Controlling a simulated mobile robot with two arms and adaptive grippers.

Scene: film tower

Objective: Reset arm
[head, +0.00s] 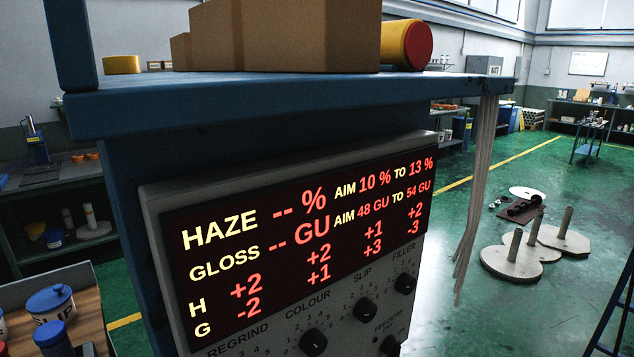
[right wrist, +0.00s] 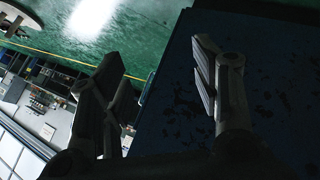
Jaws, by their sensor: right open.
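My right gripper (right wrist: 155,80) shows in the right wrist view with its two dark fingers spread apart and nothing between them. A dark blue worn surface (right wrist: 275,85) lies behind its right finger, and green floor shows past the left finger. I cannot tell how far the gripper is from that surface. Neither gripper shows in the head view. The head view is filled by a control panel (head: 147,215) with a lit red and yellow display (head: 300,230). Dark knobs (head: 313,341) sit below the display.
Above the panel is a blue shelf (head: 300,98) with cardboard boxes (head: 275,35) and a red-ended yellow roll (head: 417,45). Pale strips (head: 473,190) hang at its right. A blue-lidded pot (head: 50,303) stands lower left. Round bases with posts (head: 512,262) stand on the green floor at right.

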